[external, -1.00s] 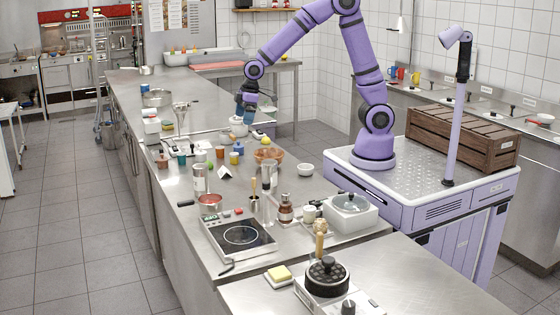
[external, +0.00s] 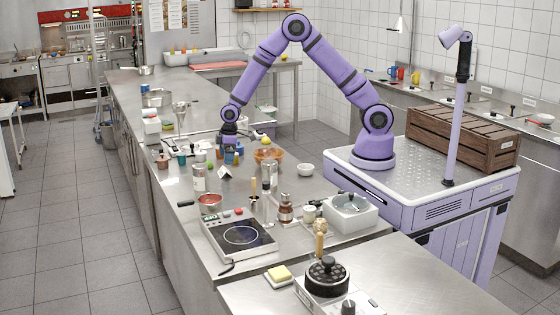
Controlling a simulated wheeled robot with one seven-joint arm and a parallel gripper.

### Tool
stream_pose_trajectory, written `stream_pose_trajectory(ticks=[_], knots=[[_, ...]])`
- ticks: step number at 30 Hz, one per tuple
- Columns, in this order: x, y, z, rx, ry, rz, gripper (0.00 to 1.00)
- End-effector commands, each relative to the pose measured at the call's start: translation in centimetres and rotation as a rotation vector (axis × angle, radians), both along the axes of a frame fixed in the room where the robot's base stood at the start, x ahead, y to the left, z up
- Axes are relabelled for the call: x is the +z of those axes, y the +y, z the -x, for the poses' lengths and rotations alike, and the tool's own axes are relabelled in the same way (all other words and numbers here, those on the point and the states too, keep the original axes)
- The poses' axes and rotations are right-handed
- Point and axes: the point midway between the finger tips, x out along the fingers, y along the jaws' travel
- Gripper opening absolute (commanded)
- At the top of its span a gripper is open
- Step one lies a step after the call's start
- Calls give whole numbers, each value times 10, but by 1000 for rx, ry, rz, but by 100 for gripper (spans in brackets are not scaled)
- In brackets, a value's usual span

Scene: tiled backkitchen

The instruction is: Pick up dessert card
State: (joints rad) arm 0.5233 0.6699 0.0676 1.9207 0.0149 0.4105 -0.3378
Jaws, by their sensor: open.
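A small white folded card (external: 224,172), likely the dessert card, stands like a tent on the steel counter. Any print on it is too small to read. My gripper (external: 230,157) points down just behind the card, close above the counter among small cups. It is open. The fingers are small and partly blend with the blue and yellow cups there, so I cannot tell whether they touch anything.
A red pan (external: 210,202) and a hot plate (external: 240,236) are in front.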

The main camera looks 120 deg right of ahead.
Motion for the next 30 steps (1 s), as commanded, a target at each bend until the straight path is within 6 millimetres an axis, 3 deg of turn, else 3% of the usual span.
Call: stream_pose_trajectory(ticks=[8,16,24,30], knots=[[-16,2,-3,1,2,-1,100],[-51,5,-10,0,1,0,100],[-55,5,-11,0,-1,0,100],[-55,5,-10,0,-1,0,54]])
